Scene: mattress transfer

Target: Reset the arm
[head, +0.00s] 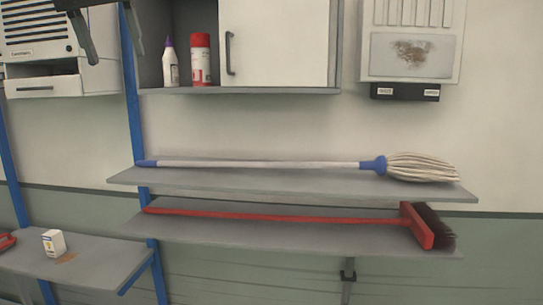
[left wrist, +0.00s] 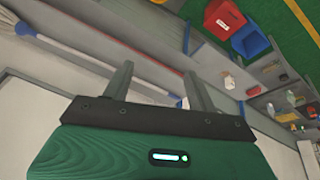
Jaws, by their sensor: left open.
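My left gripper (head: 116,56) shows at the top left of the head view as two dark fingers, in front of the wall unit and the blue post. It also shows in the left wrist view (left wrist: 158,72), with its fingers spread apart and nothing between them. It is open and empty, and appears apart from the shelves and their contents. My right gripper is in neither view.
A mop (head: 270,164) lies on the upper shelf (head: 300,185). A red broom (head: 290,217) lies on the lower shelf (head: 280,238). A white box (head: 54,243) stands on a low left shelf (head: 100,262). A cabinet (head: 275,45) hangs above.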

